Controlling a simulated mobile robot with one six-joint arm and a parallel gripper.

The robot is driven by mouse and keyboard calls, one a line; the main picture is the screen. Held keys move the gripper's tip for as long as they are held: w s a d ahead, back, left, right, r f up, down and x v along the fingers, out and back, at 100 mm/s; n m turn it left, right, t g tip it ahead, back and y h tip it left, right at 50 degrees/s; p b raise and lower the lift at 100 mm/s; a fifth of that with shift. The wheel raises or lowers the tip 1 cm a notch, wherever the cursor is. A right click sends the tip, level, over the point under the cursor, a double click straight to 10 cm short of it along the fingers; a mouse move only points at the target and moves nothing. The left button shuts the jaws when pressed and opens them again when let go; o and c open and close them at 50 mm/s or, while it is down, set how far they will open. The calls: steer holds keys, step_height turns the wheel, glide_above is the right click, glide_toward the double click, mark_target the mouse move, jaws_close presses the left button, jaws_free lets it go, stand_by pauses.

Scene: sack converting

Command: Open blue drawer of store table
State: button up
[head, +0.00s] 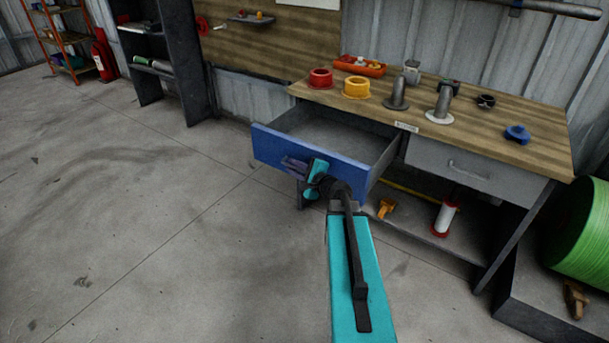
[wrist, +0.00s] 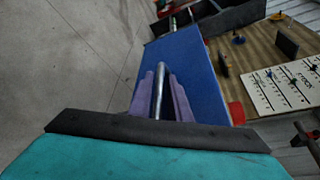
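The blue drawer (head: 265,149) of the store table (head: 440,150) stands pulled well out on the table's left side. Its grey inside looks empty. My gripper (head: 294,165) is at the middle of the blue front. In the wrist view, the purple fingers of my gripper (wrist: 160,98) lie on either side of the metal bar handle (wrist: 158,84), closed on it. The blue front also fills the middle of that view (wrist: 200,75). In the head view my gripper hides the handle.
A grey drawer (head: 470,165) beside it is shut. A green roll (head: 582,235) stands at right. The floor to the left is clear.

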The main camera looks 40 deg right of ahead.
steer(key=shift+v, duration=2.7)
steer(key=shift+s+r+p, duration=0.1)
steer(key=shift+r+p, duration=0.15)
steer(key=shift+p, duration=0.15)
steer(key=p, duration=1.3)
glide_toward(303, 171)
steer(key=shift+w+a+r, duration=0.2)
steer(key=shift+w+a, duration=0.15)
